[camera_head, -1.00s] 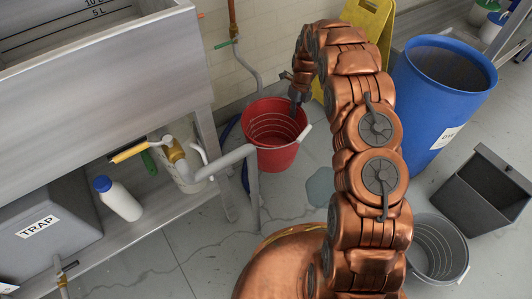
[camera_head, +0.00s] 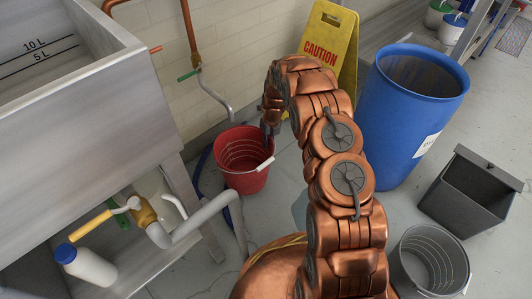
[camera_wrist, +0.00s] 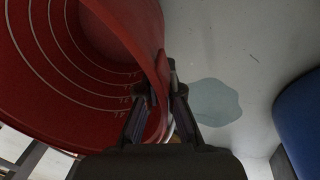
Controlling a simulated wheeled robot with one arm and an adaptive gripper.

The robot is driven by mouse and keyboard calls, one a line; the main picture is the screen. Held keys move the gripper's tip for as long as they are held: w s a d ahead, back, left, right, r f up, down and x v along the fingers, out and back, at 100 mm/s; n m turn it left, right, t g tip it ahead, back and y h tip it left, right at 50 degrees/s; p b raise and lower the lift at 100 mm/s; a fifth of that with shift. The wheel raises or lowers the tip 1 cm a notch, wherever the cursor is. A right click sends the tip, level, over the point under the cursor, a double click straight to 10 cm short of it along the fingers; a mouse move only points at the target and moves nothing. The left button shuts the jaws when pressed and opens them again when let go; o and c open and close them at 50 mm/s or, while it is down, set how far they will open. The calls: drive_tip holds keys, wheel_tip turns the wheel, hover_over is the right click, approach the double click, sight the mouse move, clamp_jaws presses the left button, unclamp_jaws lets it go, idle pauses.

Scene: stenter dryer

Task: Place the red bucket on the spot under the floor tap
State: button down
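The red bucket (camera_head: 243,178) stands upright by the wall, its base apparently on the floor. The floor tap (camera_head: 207,85) has a green lever and a grey spout that ends just above the bucket's back rim. My gripper (camera_head: 268,128) is at the bucket's right rim. In the wrist view my gripper (camera_wrist: 163,90) has one finger inside and one outside the bucket wall (camera_wrist: 120,30), closed on it. A blue-grey patch (camera_wrist: 213,102) lies on the floor to the right of the bucket. The floor under the bucket is hidden.
A steel sink (camera_head: 120,120) with pipes beneath fills the left. A yellow caution sign (camera_head: 330,45) stands behind, with a blue drum (camera_head: 405,120) to its right. A grey bin (camera_head: 470,195) and a grey bucket (camera_head: 430,265) stand at the right.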

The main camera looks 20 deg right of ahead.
sight(268, 149)
wheel_tip(268, 149, down, 4)
drive_tip(key=shift+f+b, duration=0.1)
drive_tip(key=shift+b, duration=0.55)
drive_tip(key=c, duration=1.3)
unclamp_jaws()
drive_tip(key=shift+f, duration=0.1)
